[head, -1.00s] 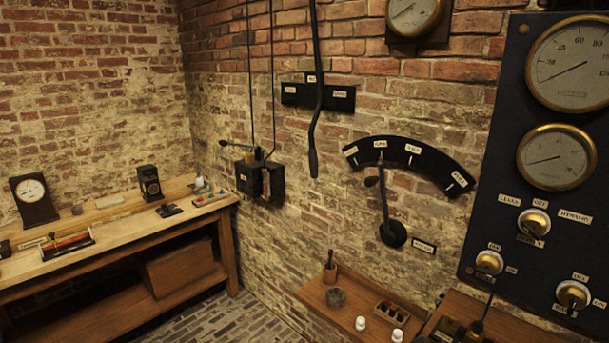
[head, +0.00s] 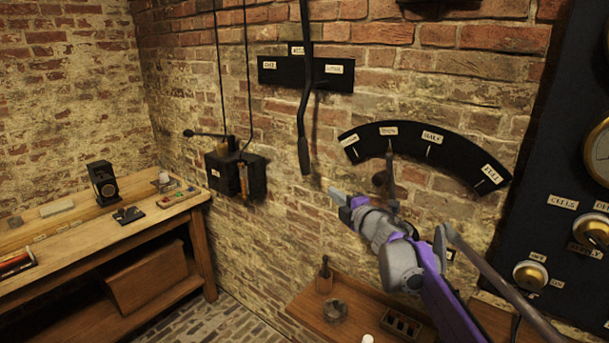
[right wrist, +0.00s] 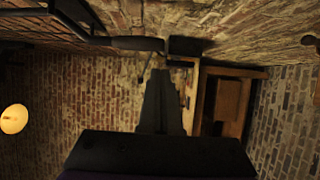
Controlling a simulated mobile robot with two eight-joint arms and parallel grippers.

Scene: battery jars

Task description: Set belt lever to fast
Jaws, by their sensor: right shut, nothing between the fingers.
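A long dark lever (head: 304,120) hangs down the brick wall and ends in a thick grip. It crosses a black plate (head: 280,76) with three small labels, passing between the middle and right labels; their words are hard to read. My right gripper (head: 340,198) is shut and empty, below and to the right of the grip, apart from it in the head view. In the right wrist view the closed fingers (right wrist: 160,85) point toward the wall, and the dark grip (right wrist: 137,43) lies just beyond their tips. My left gripper is not in view.
A black arc plate (head: 460,158) with a second lever, partly hidden by my right arm, is to the right. A black switch box (head: 222,172) with a side handle is to the left. A small wooden shelf (head: 310,312) is below; a workbench (head: 75,245) stands left.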

